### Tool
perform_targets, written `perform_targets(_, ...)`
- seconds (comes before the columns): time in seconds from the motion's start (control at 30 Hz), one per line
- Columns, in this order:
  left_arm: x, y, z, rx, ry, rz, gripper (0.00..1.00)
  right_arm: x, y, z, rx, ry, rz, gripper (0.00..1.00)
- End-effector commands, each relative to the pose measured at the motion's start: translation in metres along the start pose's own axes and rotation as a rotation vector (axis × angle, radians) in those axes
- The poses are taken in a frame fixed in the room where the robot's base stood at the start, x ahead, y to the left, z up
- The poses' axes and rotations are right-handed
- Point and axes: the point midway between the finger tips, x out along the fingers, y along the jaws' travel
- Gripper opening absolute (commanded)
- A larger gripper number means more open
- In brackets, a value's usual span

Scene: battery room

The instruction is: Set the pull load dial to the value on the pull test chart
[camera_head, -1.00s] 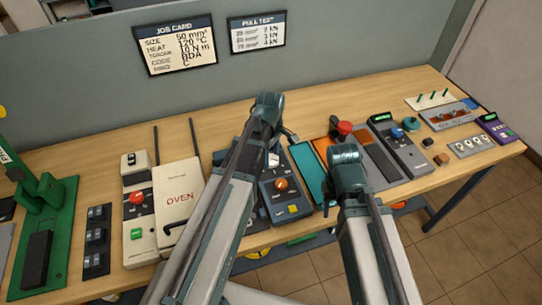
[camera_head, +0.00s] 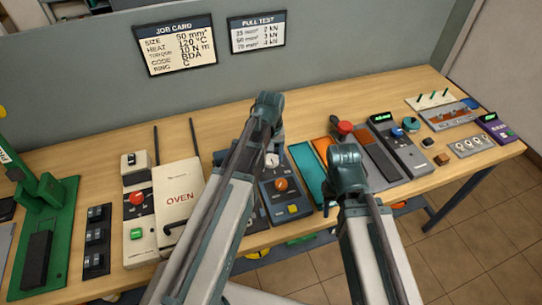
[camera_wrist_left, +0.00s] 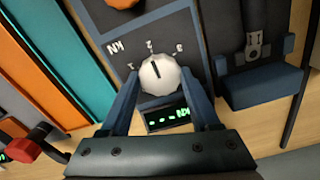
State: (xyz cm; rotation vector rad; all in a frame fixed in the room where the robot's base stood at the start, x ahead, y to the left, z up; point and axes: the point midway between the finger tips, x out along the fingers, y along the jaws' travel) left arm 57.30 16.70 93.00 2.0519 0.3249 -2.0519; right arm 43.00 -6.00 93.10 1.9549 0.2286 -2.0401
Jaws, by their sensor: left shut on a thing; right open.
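A white dial (camera_head: 272,160) sits on a dark control box, above an orange knob (camera_head: 281,184).
The job card (camera_head: 176,44) lists size 50 mm². The oven (camera_head: 177,200) stands left of my left arm. Teal (camera_head: 309,172) and orange strips and a red knob (camera_head: 345,127) lie to the right.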

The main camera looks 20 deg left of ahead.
Motion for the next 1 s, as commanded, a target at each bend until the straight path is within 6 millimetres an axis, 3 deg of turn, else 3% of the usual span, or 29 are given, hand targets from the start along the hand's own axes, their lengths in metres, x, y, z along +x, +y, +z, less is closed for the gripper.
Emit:
perform_targets(0.6,0.0,0.0,0.0,0.583,0.0,0.0,0.07,0.0,0.0,0.0,0.0,0.0,0.0,0.5)
perform_targets(1.0,0.0,0.0,0.0001,0.884,0.0,0.0,0.07,0.0,0.0,0.0,0.0,0.0,0.0,0.5)
